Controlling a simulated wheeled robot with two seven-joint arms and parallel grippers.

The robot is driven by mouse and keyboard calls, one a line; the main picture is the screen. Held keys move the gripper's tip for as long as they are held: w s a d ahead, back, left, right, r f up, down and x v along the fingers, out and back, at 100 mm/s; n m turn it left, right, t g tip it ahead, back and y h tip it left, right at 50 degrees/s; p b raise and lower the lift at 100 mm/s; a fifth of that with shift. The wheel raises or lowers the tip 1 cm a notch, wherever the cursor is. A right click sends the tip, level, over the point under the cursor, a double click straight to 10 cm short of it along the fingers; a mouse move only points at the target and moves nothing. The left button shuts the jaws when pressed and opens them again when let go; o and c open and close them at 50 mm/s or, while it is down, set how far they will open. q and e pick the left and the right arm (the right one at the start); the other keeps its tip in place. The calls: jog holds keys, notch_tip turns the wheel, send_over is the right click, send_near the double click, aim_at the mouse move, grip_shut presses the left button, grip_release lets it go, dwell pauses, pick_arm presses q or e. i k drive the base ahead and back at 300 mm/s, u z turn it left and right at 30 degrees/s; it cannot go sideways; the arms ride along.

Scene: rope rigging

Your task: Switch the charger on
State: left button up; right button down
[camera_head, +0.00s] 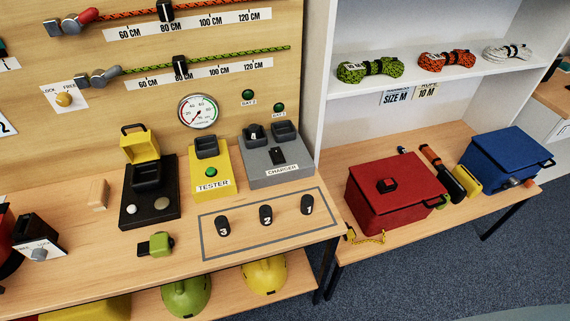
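The charger (262,173) is a grey box with a sloped top at the back right of the workbench, against the wooden panel. A label on its front reads CHARGER. A black rocker switch (278,156) sits on its top face; I cannot tell which way it is tipped. Behind the switch are two dark bays. The left bay (254,135) seems to hold a dark piece with a pale mark; the right bay (284,130) looks empty. Two dark green lamps, BAT 2 (248,94) and another (278,107), are on the panel above. Neither gripper is in view.
A yellow tester (212,185) stands close left of the charger. In front, several numbered black pieces, including number 2 (266,215), stand in an outlined rectangle. A yellow-lidded black unit (136,208) is further left. A red box (390,200) is on the right bench.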

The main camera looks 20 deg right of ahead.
aim_at(276, 151)
jog(key=k, duration=0.1)
jog(key=u, duration=0.7)
jog(key=i, duration=0.55)
jog(key=z, duration=0.5)
